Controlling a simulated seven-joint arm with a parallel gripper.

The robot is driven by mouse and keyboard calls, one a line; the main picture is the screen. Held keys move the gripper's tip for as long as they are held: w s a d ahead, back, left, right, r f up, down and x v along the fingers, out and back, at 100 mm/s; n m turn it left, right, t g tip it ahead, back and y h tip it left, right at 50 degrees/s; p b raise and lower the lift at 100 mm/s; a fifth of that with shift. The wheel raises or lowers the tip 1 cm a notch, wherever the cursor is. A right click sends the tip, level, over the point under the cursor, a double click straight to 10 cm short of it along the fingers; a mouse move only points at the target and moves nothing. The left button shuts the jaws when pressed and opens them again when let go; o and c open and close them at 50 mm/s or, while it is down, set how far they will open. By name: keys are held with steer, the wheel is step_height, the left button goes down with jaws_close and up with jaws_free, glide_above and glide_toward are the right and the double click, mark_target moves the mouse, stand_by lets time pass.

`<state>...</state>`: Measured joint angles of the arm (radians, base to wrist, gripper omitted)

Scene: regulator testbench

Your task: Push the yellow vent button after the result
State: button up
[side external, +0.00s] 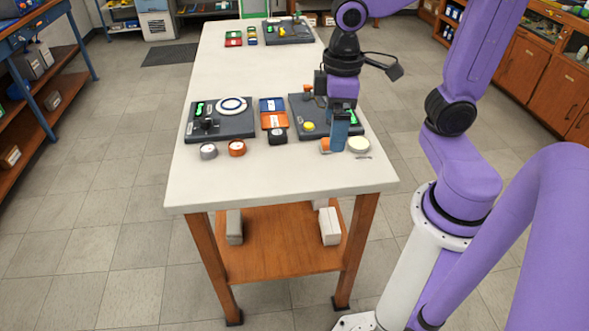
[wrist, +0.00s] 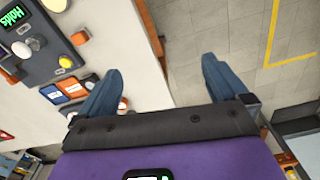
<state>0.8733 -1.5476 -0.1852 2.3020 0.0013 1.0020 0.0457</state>
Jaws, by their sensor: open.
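The yellow vent button (side external: 308,126) sits on the dark right-hand test panel (side external: 297,103), near its front left corner. It also shows in the wrist view (wrist: 65,62), to the left of my fingers and apart from them. The panel's green display (wrist: 12,17) shows lit text that seems to read "Holds"; it is partly visible in the side view (side external: 353,116). My gripper (side external: 340,132) is over the front right part of the panel, right of the button. In the wrist view my gripper (wrist: 162,65) has its blue fingers wide apart with nothing between them.
An orange piece (wrist: 80,38) and a cream disc (side external: 358,144) lie at the panel's front edge. The table front (side external: 280,176) is clear.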

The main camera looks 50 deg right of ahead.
steer(key=s+a+f+n, duration=0.1)
steer(key=s+f+n, duration=0.1)
steer(key=s+n, duration=0.3)
steer(key=s, duration=0.4)
steer(key=shift+s+a+f, duration=0.25)
steer(key=shift+a, duration=0.15)
jaws_close()
stand_by(1.0)
